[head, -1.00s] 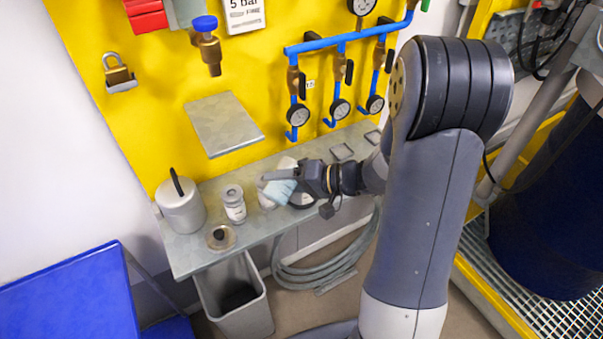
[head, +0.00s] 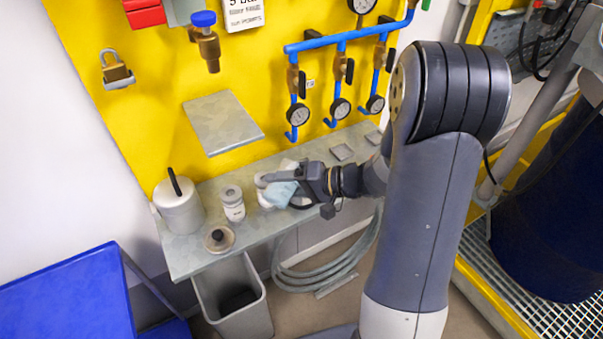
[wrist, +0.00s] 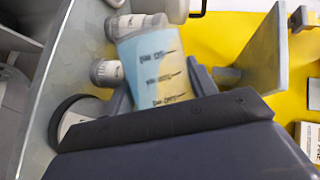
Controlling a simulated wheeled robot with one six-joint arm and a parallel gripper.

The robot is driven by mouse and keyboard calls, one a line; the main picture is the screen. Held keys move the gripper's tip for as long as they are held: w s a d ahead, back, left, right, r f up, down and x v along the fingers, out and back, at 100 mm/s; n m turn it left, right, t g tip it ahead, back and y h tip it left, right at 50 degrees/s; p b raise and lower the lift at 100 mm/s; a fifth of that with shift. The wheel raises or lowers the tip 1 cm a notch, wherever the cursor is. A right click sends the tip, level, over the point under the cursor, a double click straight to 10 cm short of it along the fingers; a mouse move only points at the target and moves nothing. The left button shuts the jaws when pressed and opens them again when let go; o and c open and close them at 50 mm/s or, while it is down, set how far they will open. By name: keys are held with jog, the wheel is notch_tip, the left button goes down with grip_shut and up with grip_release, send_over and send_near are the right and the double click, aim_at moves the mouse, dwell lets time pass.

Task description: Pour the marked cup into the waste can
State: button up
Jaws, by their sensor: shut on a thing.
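My gripper (head: 291,182) is shut on a pale blue, see-through cup (head: 281,193) above the shelf. In the wrist view the cup (wrist: 158,72) lies between the fingers, with dark measuring marks and writing on its side. I cannot tell whether it holds liquid. The grey waste can (head: 248,317) stands on the floor below the shelf's front edge, left of and below my gripper. Its top is open and something dark lies inside.
The narrow grey shelf (head: 196,256) carries a grey metal can (head: 178,210), a white jar (head: 233,205) and a round lid with a black knob (head: 219,239). A small ledge (head: 222,124) juts from the yellow panel. A hose coil (head: 318,275) lies below.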

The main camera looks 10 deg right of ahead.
aim_at(287, 168)
jog(key=shift+f, duration=0.1)
jog(key=shift+w+r+p, duration=0.1)
jog(key=shift+r+p, duration=0.15)
jog(key=shift+p, duration=0.2)
jog(key=shift+w+d+r+m+y+p, duration=0.25)
jog(key=shift+r+p, duration=0.25)
jog(key=shift+p, duration=0.75)
jog(key=shift+w+d+r+m+y+p, duration=0.2)
jog(key=shift+r+m+p, duration=0.25)
jog(key=shift+p, duration=0.8)
jog(key=shift+w+d+r+m+g+y+p, duration=0.15)
jog(key=shift+r+m+g+y+p, duration=0.35)
jog(key=shift+p, duration=1.4)
jog(key=shift+f+m+p, duration=0.2)
jog(key=shift+m+p, duration=0.1)
jog(key=shift+b, duration=0.35)
